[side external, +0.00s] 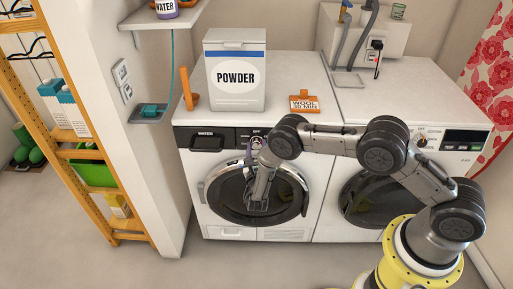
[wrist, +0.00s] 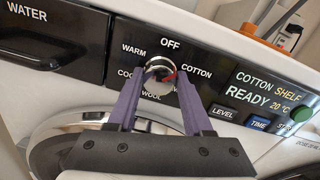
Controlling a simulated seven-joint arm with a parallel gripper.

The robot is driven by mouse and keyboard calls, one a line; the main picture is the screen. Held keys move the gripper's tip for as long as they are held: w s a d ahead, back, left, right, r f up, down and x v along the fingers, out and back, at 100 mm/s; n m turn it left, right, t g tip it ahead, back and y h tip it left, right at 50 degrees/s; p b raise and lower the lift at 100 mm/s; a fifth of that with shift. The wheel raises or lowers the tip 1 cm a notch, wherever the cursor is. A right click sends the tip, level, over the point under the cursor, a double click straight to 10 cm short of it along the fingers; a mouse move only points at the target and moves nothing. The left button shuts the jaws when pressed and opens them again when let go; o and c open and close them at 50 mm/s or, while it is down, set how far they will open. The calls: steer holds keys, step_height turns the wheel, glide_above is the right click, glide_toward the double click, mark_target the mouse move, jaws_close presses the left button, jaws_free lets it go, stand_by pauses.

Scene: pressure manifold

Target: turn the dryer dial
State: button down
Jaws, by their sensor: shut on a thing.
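The dryer dial (wrist: 158,86) is a round silver knob with a red mark, on the black panel of the left machine. Around it are the labels OFF, COTTON, WOOL, COOL and WARM. The red mark lies on the dial's right part, on the COTTON side. My gripper (wrist: 163,80) has its two purple fingers on either side of the dial, shut on it. In the side view my gripper (side external: 256,144) reaches to the panel of the left machine (side external: 225,222) and hides most of the dial.
A WATER drawer (wrist: 52,36) is left of the dial. A display (wrist: 265,95) reads COTTON SHELF READY 20 °C, with buttons below. A POWDER box (side external: 236,76) and an orange WOOL 30 MIN sign (side external: 304,101) stand on top. A second machine (side external: 400,95) is at right.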

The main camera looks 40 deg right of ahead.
steer(key=m, duration=0.7)
steer(key=shift+m, duration=0.3)
steer(key=m, duration=0.7)
steer(key=shift+h, duration=0.4)
steer(key=m+g, duration=0.1)
steer(key=m, duration=0.6)
steer(key=shift+f, duration=0.1)
steer(key=m, duration=0.6)
steer(key=shift+m, duration=0.5)
steer(key=shift+c, duration=1.5)
jaws_free()
steer(key=v, duration=1.4)
steer(key=shift+w, duration=0.15)
